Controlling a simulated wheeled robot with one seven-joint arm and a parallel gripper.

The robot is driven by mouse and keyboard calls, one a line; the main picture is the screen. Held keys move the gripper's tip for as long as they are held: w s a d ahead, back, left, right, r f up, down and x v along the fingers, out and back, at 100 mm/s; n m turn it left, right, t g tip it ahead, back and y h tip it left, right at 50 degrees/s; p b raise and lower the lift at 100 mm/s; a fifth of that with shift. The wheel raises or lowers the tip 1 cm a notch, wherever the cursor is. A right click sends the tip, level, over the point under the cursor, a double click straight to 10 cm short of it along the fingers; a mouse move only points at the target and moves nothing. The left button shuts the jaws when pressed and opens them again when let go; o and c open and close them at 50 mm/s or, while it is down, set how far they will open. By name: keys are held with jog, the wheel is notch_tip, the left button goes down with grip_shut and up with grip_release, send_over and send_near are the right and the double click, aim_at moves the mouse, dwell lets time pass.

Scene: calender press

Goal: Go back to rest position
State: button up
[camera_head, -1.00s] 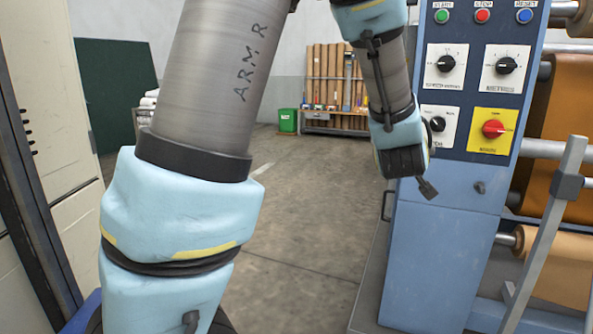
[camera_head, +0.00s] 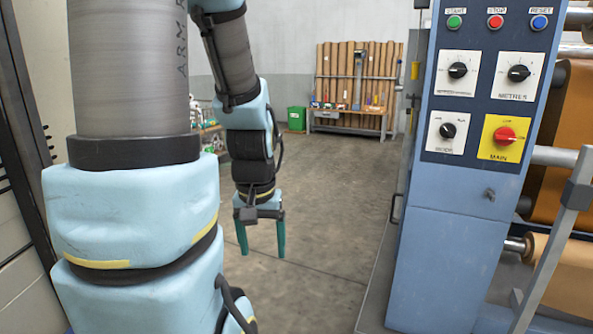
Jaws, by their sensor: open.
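My gripper (camera_head: 262,250) hangs at the end of my arm, left of the middle of the head view. Its two teal fingers point down and stand apart, with nothing between them. Open floor shows behind it. The blue control panel (camera_head: 478,180) of the press stands to the right, well apart from my gripper. It carries green, red and blue buttons along its top, black dials and a red main switch (camera_head: 504,136) on a yellow plate.
Brown rolls (camera_head: 560,265) and a slanted grey bar (camera_head: 555,240) are at the right. A beige cabinet (camera_head: 20,200) stands close on the left. A green bin (camera_head: 297,118) and a rack of tubes (camera_head: 355,75) stand at the back wall. The middle floor (camera_head: 330,190) is clear.

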notch_tip(320, 180, up, 16)
jog(key=p, duration=1.5)
jog(key=shift+r, duration=0.15)
